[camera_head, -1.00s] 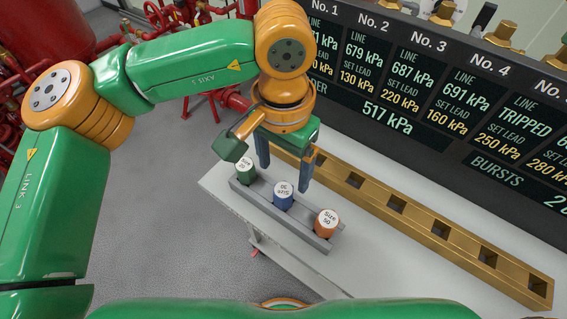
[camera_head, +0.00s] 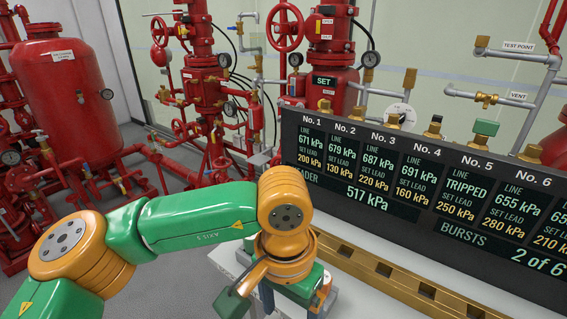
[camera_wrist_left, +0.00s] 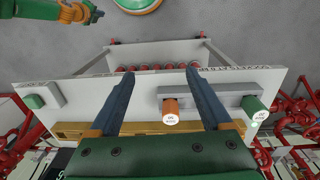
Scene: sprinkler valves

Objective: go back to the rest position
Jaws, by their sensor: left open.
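My left gripper (camera_head: 290,301) hangs at the bottom of the head view, its fingertips cut off by the frame edge. In the left wrist view it (camera_wrist_left: 158,76) is open, its two dark blue fingers apart with nothing between them. A grey rack (camera_wrist_left: 228,92) lies below, toward the right finger. It bears an orange cylinder (camera_wrist_left: 171,104) and a green cylinder (camera_wrist_left: 255,104). The right finger covers part of the rack. My right gripper (camera_wrist_left: 92,15) is small at the upper left of the wrist view; its opening is unclear.
The white table (camera_wrist_left: 85,90) carries a brass rail with square sockets (camera_head: 383,270). A dark display board (camera_head: 420,190) stands behind it. Red pipes and a red tank (camera_head: 75,95) fill the back. At the left of the wrist view is a green block (camera_wrist_left: 34,101).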

